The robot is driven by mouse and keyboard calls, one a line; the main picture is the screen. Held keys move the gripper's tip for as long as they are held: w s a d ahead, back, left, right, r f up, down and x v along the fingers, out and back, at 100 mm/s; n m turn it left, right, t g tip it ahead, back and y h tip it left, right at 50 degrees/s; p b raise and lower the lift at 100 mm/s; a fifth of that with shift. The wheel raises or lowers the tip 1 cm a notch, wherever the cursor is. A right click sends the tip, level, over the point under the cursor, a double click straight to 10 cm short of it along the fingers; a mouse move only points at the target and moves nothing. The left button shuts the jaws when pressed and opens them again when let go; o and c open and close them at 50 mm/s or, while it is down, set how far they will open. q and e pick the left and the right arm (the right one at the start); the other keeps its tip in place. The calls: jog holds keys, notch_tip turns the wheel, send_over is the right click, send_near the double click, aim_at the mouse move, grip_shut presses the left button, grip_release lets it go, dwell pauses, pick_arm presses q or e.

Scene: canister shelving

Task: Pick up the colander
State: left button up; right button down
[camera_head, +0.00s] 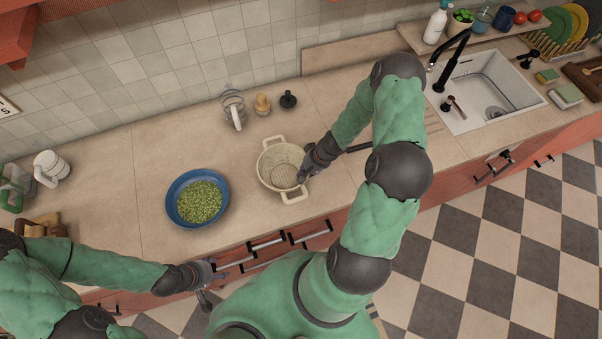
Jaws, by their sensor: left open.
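The cream colander (272,158) with two loop handles stands upright on the counter, just right of a blue bowl. I can see its perforated inside, and it looks empty. My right gripper (303,174) is at the colander's right rim; its fingers are small and dark, and I cannot tell whether they touch or grip the rim. My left gripper (216,284) is open and empty, in front of the counter's front edge, below the blue bowl and well apart from the colander.
The blue bowl (172,208) holds green peas or beans. A glass mug (234,108) and small wooden and black items stand behind the colander. A white mug (50,167) is at far left, the sink (480,90) at right.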

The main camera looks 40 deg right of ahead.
notch_tip(320, 180, up, 3)
jog(key=shift+f, duration=0.15)
jog(key=s+a+r, duration=0.2)
jog(key=r, duration=0.1)
jog(key=s+a+r, duration=0.1)
jog(key=r, duration=0.1)
jog(key=shift+s+b, duration=0.3)
jog(key=shift+b, duration=0.05)
jog(key=s+a+r+b, duration=0.2)
jog(key=s+a+r, duration=0.2)
jog(key=s, duration=0.3)
jog(key=shift+s+a+r, duration=0.25)
jog(key=shift+a, duration=0.6)
